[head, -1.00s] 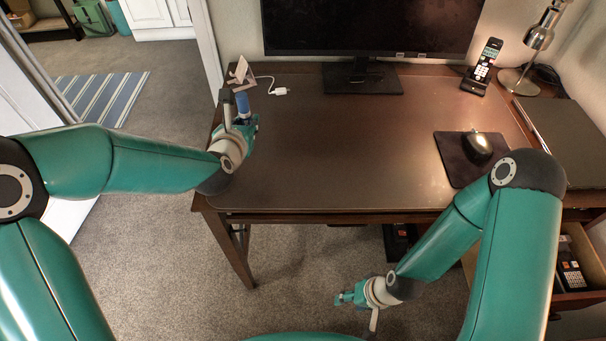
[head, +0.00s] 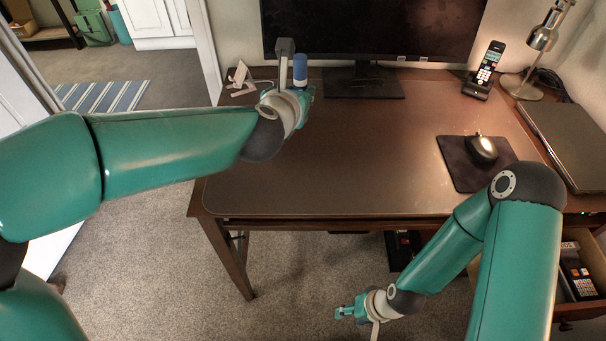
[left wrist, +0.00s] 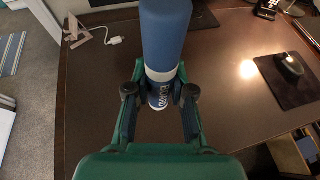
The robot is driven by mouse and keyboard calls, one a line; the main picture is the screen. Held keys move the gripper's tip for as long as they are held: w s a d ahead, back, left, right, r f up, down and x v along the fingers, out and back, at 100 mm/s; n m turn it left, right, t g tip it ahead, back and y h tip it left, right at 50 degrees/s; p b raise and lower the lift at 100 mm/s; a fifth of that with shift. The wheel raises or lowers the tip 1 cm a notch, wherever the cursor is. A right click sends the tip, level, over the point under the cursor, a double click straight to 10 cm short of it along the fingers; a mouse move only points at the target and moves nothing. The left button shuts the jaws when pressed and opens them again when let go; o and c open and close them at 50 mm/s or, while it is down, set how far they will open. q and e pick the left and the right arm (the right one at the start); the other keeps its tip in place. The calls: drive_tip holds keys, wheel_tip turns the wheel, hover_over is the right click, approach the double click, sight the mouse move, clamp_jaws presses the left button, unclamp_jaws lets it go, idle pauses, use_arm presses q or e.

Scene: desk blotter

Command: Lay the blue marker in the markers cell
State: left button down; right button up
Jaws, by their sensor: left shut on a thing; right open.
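The blue marker (left wrist: 165,35) has a blue body and a pale band with lettering near its lower end. My left gripper (left wrist: 160,98) is shut on it, with a finger on each side of the lettered end. In the head view the blue marker (head: 300,70) stands up from my left gripper (head: 297,97), above the desk's back left part. My right gripper (head: 362,308) is open and empty, low in front of the desk, over the carpet. At the right, an open drawer (head: 560,300) holds a dark item with buttons; I cannot make out a markers cell.
The desk blotter (head: 330,170) is mostly bare. A monitor (head: 368,30) stands at the back. A mouse (head: 483,149) on a dark pad (head: 452,160), a phone (head: 486,70), a lamp (head: 541,40) and a laptop (head: 570,140) occupy the right side. A small stand (head: 240,80) is at back left.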

use_arm(q)
wheel_tip(320, 180, down, 15)
drive_tip(key=b, duration=0.5)
drive_tip(key=shift+f, duration=0.55)
wheel_tip(320, 180, down, 4)
drive_tip(key=shift+r+b, duration=0.15)
drive_tip(key=shift+b, duration=0.55)
drive_tip(key=shift+r, duration=0.1)
drive_tip(key=shift+f, duration=0.2)
drive_tip(key=c, duration=1)
unclamp_jaws()
